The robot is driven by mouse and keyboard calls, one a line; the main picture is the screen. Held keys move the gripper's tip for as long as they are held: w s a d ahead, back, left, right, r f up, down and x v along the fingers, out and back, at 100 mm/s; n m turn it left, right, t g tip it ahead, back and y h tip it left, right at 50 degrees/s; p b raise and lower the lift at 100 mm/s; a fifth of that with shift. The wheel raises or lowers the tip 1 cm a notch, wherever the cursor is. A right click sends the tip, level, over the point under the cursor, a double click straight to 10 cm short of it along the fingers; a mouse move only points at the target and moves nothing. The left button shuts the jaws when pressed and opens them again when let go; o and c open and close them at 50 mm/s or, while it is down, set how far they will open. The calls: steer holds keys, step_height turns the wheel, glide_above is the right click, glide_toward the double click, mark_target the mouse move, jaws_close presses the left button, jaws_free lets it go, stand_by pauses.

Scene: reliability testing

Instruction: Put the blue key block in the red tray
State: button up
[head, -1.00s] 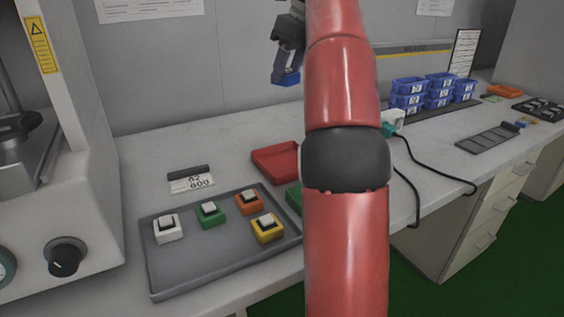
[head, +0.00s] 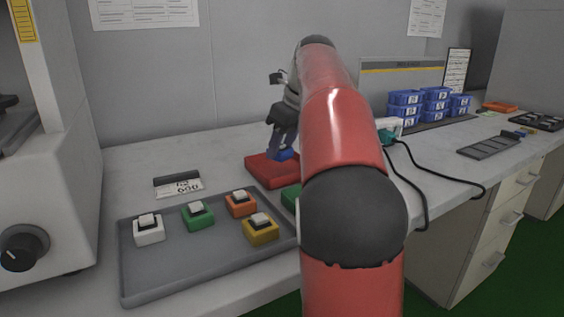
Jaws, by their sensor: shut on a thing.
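The blue key block (head: 282,155) is held at the tip of my gripper (head: 283,147) in the head view. My gripper is shut on it and points down. The red tray (head: 268,172) lies on the bench left of my red arm, and the block shows over its far part. I cannot tell whether the block touches the tray floor. My arm hides the tray's right side.
A grey tray (head: 140,287) in front holds white (head: 149,232), green (head: 197,217), orange (head: 240,206) and yellow (head: 261,231) key blocks. A small counter label (head: 179,185) stands behind it. Blue bins (head: 405,113) and a cable (head: 425,200) are at the right.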

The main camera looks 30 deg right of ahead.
mark_target(285, 150)
steer(key=shift+f+b, duration=0.45)
steer(key=shift+f, duration=1.05)
steer(key=shift+f, duration=0.2)
steer(key=o, duration=1)
steer(key=shift+r, duration=0.55)
steer(key=p+v, duration=0.4)
steer(key=v, duration=0.7)
steer(key=shift+d+p, duration=0.15)
steer(key=shift+p, duration=0.2)
